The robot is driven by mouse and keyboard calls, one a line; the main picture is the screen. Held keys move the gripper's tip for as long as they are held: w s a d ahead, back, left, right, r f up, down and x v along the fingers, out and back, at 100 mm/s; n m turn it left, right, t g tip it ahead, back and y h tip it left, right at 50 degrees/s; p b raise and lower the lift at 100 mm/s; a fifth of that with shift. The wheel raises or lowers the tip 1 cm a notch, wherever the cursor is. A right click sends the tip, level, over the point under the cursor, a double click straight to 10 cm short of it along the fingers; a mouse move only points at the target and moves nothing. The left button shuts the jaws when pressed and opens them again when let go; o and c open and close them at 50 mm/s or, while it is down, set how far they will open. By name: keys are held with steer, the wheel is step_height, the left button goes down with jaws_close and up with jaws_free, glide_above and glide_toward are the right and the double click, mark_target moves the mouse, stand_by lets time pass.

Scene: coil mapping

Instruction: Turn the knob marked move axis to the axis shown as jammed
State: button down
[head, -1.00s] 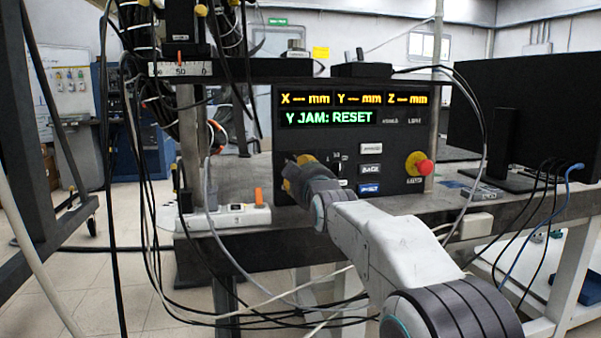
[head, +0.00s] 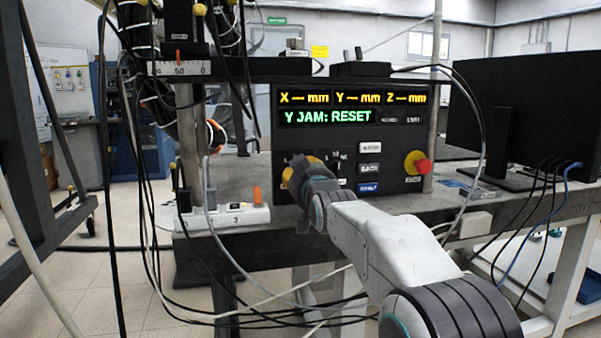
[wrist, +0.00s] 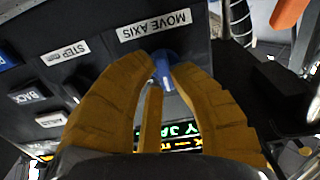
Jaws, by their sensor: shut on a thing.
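The control panel (head: 400,147) stands on the bench, and its display (head: 327,117) reads "Y JAM: RESET" in green. The fingers hide much of the knob. I cannot tell which axis it points to. In the head view my gripper covers the knob.
Several push buttons (head: 369,169) sit right of my gripper, with a red emergency stop (head: 423,167) farther right. A "STEP" label (wrist: 66,53) shows in the wrist view. A white power strip (head: 228,217) lies at the left, with loose cables hanging in front of the bench.

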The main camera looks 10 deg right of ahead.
steer(key=shift+a+f, duration=0.1)
steer(key=c, duration=1.1)
jaws_free()
steer(key=s, duration=1.2)
steer(key=shift+a, duration=0.1)
